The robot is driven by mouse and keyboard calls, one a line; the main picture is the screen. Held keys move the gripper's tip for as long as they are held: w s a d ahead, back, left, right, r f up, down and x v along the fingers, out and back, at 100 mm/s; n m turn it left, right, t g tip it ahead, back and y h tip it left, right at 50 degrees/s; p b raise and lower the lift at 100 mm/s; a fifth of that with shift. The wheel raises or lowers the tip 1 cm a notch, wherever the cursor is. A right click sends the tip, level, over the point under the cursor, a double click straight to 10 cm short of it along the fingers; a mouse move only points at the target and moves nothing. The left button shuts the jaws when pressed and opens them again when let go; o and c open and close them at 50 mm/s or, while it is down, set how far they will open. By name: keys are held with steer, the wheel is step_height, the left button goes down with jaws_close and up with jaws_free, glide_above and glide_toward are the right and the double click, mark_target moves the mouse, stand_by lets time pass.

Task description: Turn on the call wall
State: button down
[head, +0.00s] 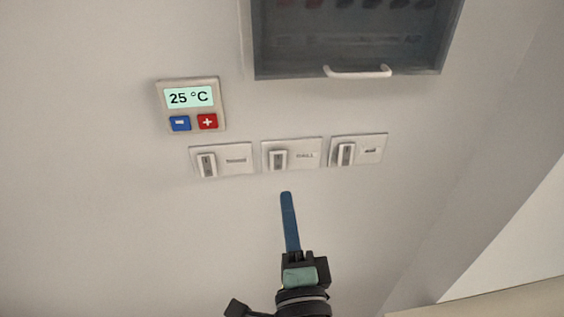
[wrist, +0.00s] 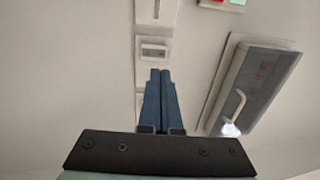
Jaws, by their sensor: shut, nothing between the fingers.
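The call switch (head: 292,155) is the middle of three white wall plates in the head view. Its rocker (head: 278,160) is on the left and a small word like "CALL" is on the right. My gripper (head: 286,196) has blue fingers held together, with nothing between them. In the head view the fingertips appear just below the middle plate, apart from it in the picture. The wrist view shows the shut fingers (wrist: 161,72) pointing at the wall, overlapping the row of plates and hiding part of it. I cannot tell which way the rocker is set.
Similar switch plates flank it, left (head: 236,159) and right (head: 371,149). A thermostat (head: 164,107) reading 25 °C, with blue and red buttons, is above left. A cabinet with a dark see-through front (head: 350,55) and white handle (head: 358,72) is above right. The wall below is bare.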

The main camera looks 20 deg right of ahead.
mark_target(280, 155)
steer(key=p+x, duration=0.2)
steer(key=x, duration=0.5)
steer(key=shift+w+d, duration=0.1)
steer(key=shift+w, duration=0.15)
steer(key=shift+r, duration=0.1)
steer(key=shift+w+r+p, duration=0.1)
steer(key=shift+r+p, duration=0.25)
steer(key=shift+p, duration=0.9)
steer(key=r+g+p, duration=0.1)
steer(key=p, duration=0.3)
steer(key=shift+w+p, duration=0.1)
steer(key=shift+p, duration=0.3)
steer(key=shift+f+b, duration=0.35)
steer(key=shift+b, duration=0.1)
steer(key=shift+r, duration=0.1)
